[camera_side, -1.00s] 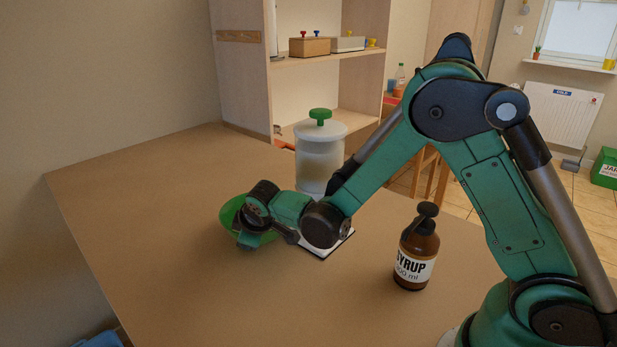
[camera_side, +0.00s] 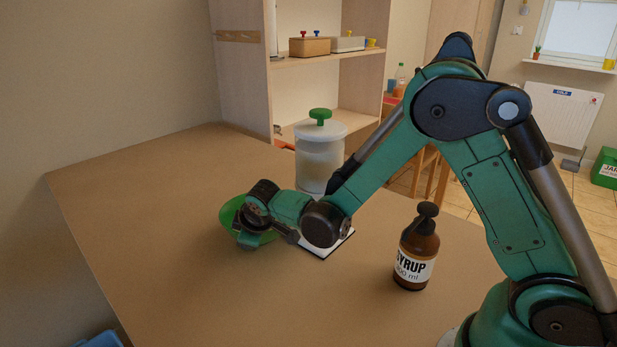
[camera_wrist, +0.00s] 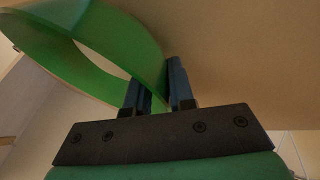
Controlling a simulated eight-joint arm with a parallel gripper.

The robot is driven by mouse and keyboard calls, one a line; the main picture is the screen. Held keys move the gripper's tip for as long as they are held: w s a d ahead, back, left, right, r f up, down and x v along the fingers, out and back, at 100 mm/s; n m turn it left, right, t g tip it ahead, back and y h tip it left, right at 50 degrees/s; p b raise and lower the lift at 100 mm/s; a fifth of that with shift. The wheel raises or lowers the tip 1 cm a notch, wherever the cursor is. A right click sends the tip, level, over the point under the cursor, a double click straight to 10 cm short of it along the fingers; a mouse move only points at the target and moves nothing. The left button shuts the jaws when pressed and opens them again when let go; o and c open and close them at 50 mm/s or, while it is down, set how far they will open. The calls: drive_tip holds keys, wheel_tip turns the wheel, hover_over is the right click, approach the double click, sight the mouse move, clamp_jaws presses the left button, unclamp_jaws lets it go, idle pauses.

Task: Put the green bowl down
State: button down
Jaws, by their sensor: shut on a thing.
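The green bowl (camera_side: 231,212) is at the left end of my arm in the side view, partly hidden behind my gripper (camera_side: 243,229). In the wrist view the green bowl (camera_wrist: 105,40) fills the upper left, and its wall passes between the two dark fingers of my gripper (camera_wrist: 160,92). My gripper is shut on the bowl's wall. The bowl looks tilted in the wrist view. I cannot tell whether its underside touches the table.
A brown syrup bottle (camera_side: 415,250) with a pump stands on the table (camera_side: 180,265) at right. A white canister (camera_side: 319,160) with a green knob stands behind my wrist. A flat white-topped item (camera_side: 330,245) lies beneath my wrist. The table's left and front are clear.

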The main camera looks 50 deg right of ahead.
wheel_tip(320, 180, up, 27)
drive_tip(key=s+a+f+m+g+h, duration=0.1)
drive_tip(key=s+a+m+h, duration=0.2)
drive_tip(key=s, duration=0.5)
drive_tip(key=s+a+m+g, duration=0.1)
drive_tip(key=s+a+m, duration=0.25)
drive_tip(key=s, duration=0.45)
drive_tip(key=s+a+f+m+g+h, duration=0.15)
drive_tip(key=s+a, duration=0.25)
drive_tip(key=s, duration=0.4)
drive_tip(key=shift+m, duration=0.3)
drive_tip(key=shift+f, duration=9.35)
